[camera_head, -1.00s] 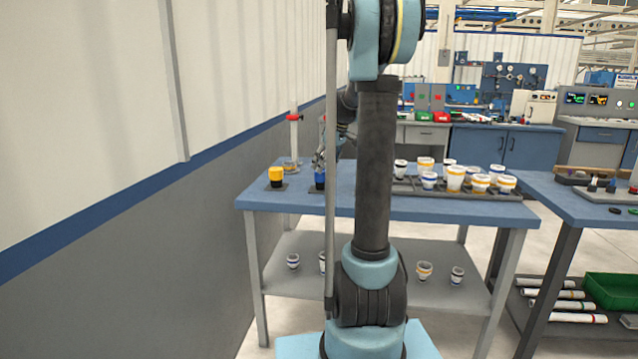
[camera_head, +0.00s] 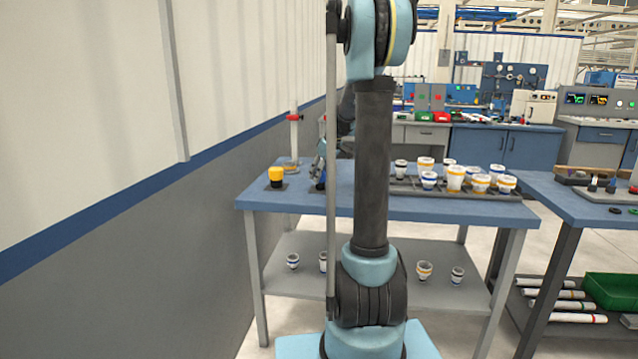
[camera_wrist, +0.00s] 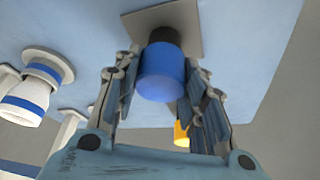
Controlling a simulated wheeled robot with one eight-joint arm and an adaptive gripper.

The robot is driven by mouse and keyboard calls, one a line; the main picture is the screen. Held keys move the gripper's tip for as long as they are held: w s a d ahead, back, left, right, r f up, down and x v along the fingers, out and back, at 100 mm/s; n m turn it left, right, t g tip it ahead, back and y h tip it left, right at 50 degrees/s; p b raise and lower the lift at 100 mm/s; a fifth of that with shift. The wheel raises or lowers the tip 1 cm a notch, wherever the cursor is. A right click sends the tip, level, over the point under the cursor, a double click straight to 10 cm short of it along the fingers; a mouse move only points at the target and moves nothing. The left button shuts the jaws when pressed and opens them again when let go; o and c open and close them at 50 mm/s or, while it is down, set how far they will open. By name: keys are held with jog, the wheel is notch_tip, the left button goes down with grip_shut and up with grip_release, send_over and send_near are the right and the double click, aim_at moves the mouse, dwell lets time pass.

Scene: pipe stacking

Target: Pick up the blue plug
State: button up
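The blue plug (camera_wrist: 161,72) stands on a dark base on a grey square plate (camera_wrist: 190,22) in the wrist view. In the head view my gripper (camera_head: 320,172) is low over the left part of the blue table (camera_head: 300,200). It hides most of the plug there, and my arm and a pole cover part of the view.
A yellow plug (camera_head: 276,174) stands on its own plate to the left. A red-banded upright post (camera_head: 294,135) stands behind. A grey tray (camera_head: 405,187) with several white banded fittings lies to the right. A blue-banded white fitting (camera_wrist: 35,90) shows in the wrist view.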

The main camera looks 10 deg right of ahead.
jog(key=shift+r, duration=0.1)
notch_tip(320, 180, up, 10)
jog(key=shift+f, duration=0.1)
dwell(0.6)
dwell(0.4)
